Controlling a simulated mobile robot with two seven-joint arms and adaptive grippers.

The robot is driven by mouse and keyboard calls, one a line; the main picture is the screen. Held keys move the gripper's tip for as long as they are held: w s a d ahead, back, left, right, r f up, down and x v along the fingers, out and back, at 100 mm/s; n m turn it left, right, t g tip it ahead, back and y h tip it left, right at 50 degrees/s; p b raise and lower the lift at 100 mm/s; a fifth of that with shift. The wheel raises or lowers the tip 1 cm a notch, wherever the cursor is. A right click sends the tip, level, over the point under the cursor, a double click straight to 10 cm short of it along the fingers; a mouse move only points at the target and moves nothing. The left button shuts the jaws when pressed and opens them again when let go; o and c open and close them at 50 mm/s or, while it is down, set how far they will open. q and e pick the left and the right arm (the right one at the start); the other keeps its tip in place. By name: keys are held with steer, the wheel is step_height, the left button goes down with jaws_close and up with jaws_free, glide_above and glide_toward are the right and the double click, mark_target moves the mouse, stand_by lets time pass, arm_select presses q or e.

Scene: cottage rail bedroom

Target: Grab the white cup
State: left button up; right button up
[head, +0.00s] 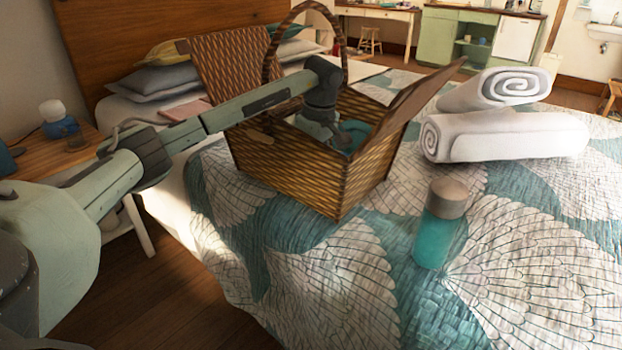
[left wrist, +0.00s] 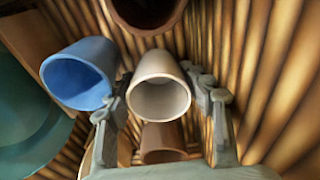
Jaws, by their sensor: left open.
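The white cup (left wrist: 156,65) is in the left wrist view, inside the wicker basket, with its open mouth facing the camera. My left gripper (left wrist: 160,84) is open, with one finger on each side of the cup; I cannot tell whether either finger touches it. In the head view my left arm reaches down into the picnic basket (head: 290,165), and the basket wall hides the fingers and the white cup. My right gripper is not in view.
A blue cup (left wrist: 82,72) is close beside the left finger. A dark reddish cup (left wrist: 146,14) and a brown cup (left wrist: 163,137) are near the white one. A teal plate (left wrist: 22,120) is at left. A bottle (head: 440,225) and rolled towels (head: 510,138) are on the bed.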

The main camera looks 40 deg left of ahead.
arm_select(q)
steer(key=c, duration=0.9)
steer(key=shift+r, duration=0.1)
